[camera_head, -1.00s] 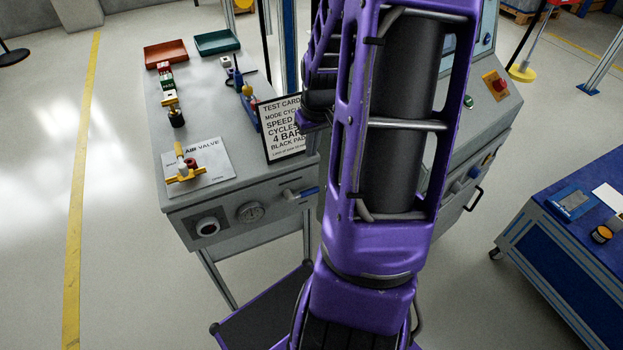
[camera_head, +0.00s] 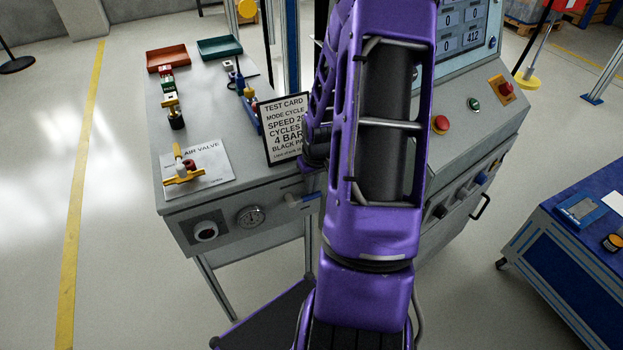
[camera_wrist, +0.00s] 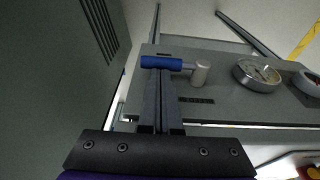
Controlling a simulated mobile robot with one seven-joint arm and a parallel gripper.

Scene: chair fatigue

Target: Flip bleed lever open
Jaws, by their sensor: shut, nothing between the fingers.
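The bleed lever (camera_wrist: 167,62) shows in the wrist view as a blue handle on a pale round stem at the front panel of the grey bench. It lies sideways, with the handle left of the stem. My gripper (camera_wrist: 159,74) is shut and empty, its dark fingers together with their tips right at the blue handle. I cannot tell whether they touch it. In the head view the lever's pale stem (camera_head: 294,201) shows on the bench front, and the handle is partly hidden by my purple arm. My gripper is hidden behind the arm there.
A pressure gauge (camera_wrist: 258,74) and a round fitting (camera_head: 206,230) are on the same panel. A framed test card (camera_head: 284,128) stands on the bench top above the lever. A dark grey vertical surface (camera_wrist: 55,80) is close at the left in the wrist view.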

